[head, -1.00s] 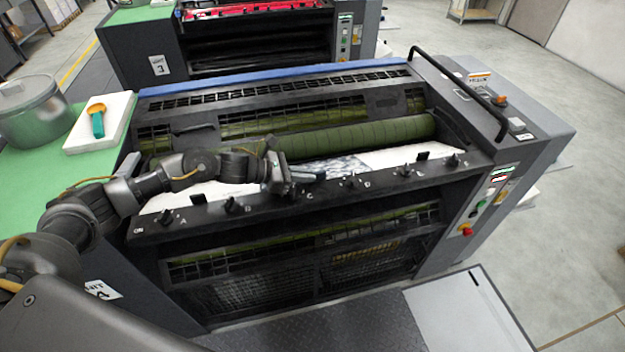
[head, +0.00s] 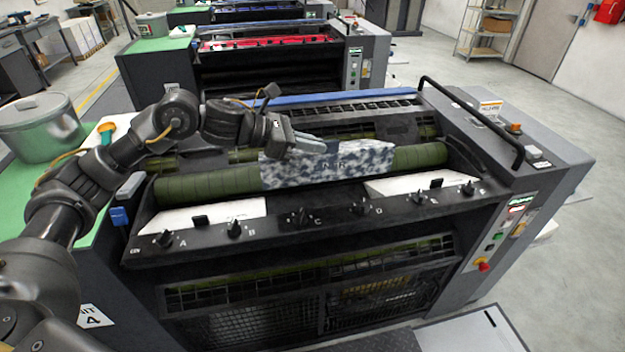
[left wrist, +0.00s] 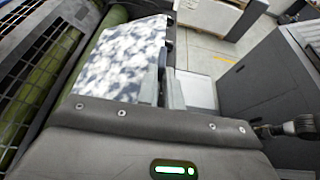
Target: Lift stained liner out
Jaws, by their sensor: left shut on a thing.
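The stained liner (head: 330,170) is a sheet mottled grey-blue and white. In the head view it hangs raised in front of the green roller (head: 205,185), above the ink unit's front bar. My left gripper (head: 312,145) is shut on the liner's upper edge. In the left wrist view the liner (left wrist: 125,55) spreads to the left of the fingers of my left gripper (left wrist: 165,88). White surfaces (head: 215,213) show on either side of the place below the liner. My right gripper is not in view.
The front bar (head: 290,225) carries several black knobs. A black handrail (head: 480,115) rises at the unit's right side. A grey pot (head: 38,125) and a white tray (head: 118,130) stand on the green top at the left. Another press unit stands behind.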

